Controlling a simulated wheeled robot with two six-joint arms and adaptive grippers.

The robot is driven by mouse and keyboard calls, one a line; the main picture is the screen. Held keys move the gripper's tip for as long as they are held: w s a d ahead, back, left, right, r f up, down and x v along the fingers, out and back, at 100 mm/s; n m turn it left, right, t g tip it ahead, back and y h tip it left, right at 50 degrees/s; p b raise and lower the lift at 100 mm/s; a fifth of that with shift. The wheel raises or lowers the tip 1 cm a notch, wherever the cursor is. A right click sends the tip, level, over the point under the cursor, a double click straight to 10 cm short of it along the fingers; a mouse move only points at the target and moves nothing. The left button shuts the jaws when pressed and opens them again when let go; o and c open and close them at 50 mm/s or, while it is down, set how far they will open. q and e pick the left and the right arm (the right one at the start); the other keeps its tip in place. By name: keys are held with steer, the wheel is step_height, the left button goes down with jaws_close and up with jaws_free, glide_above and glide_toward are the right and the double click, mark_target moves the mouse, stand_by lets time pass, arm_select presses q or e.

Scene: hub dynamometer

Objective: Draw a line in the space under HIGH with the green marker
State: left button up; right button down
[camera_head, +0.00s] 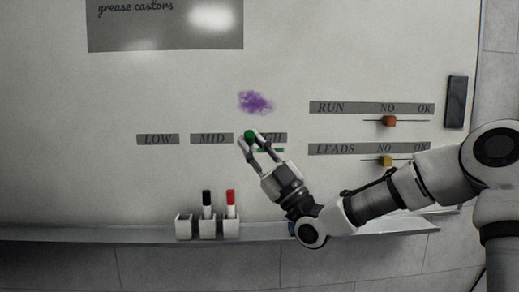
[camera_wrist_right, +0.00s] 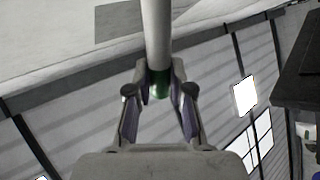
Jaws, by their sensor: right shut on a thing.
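My right gripper (camera_head: 250,139) is in front of the HIGH label (camera_head: 275,137) on the whiteboard, covering its first letters. It is shut on the green marker (camera_head: 250,134), whose green end shows between the fingers. In the right wrist view the marker's white barrel (camera_wrist_right: 156,35) runs up from its green end (camera_wrist_right: 159,84) between the fingers. I cannot tell whether the marker touches the board. My left gripper is not in view.
LOW (camera_head: 158,139) and MID (camera_head: 212,139) labels sit to the left. A purple smudge (camera_head: 255,102) is above. On the ledge (camera_head: 120,234) stand a black marker (camera_head: 207,203) and a red marker (camera_head: 231,203) in cups, beside an empty cup (camera_head: 184,227). Sliders (camera_head: 389,120) are at right.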

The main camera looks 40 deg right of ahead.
steer(key=shift+w, duration=0.1)
steer(key=shift+y, duration=0.3)
steer(key=shift+w+d+f+b, duration=0.15)
steer(key=shift+w+d, duration=0.45)
steer(key=shift+w, duration=0.4)
steer(key=shift+w+d+r+b, duration=0.1)
steer(key=shift+w+d, duration=0.55)
steer(key=shift+w, duration=0.4)
steer(key=shift+w+d+f+b, duration=0.15)
steer(key=shift+w+d, duration=0.45)
steer(key=shift+w, duration=0.4)
steer(key=shift+r, duration=0.1)
steer(key=shift+b, duration=0.4)
steer(key=shift+w+d, duration=0.45)
steer(key=shift+w, duration=0.25)
